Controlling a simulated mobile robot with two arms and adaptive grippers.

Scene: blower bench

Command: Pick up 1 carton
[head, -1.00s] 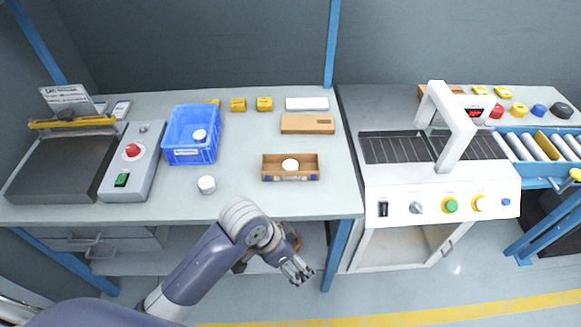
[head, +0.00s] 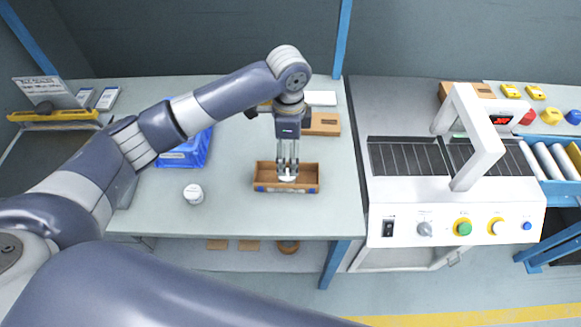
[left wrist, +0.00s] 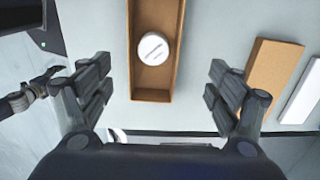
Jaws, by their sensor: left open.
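An open brown carton (head: 256,177) stands on the bench with a round white piece (head: 288,180) inside. My left gripper (head: 288,172) points down over the carton, fingers open. In the left wrist view, the carton (left wrist: 153,97) lies lengthwise in the gap between the fingers (left wrist: 160,68), with clear bench on both sides of it. The white piece (left wrist: 153,48) shows whole inside. I cannot tell how high the fingertips are above it. A flat closed brown carton (head: 326,124) lies behind and also shows in the left wrist view (left wrist: 265,80).
A white jar (head: 193,194) stands on the bench to the left. A blue crate (head: 184,154) is partly behind my arm. A white slab (head: 321,98) lies at the back. A conveyor machine (head: 455,192) stands at the right. Bench surface around the open carton is clear.

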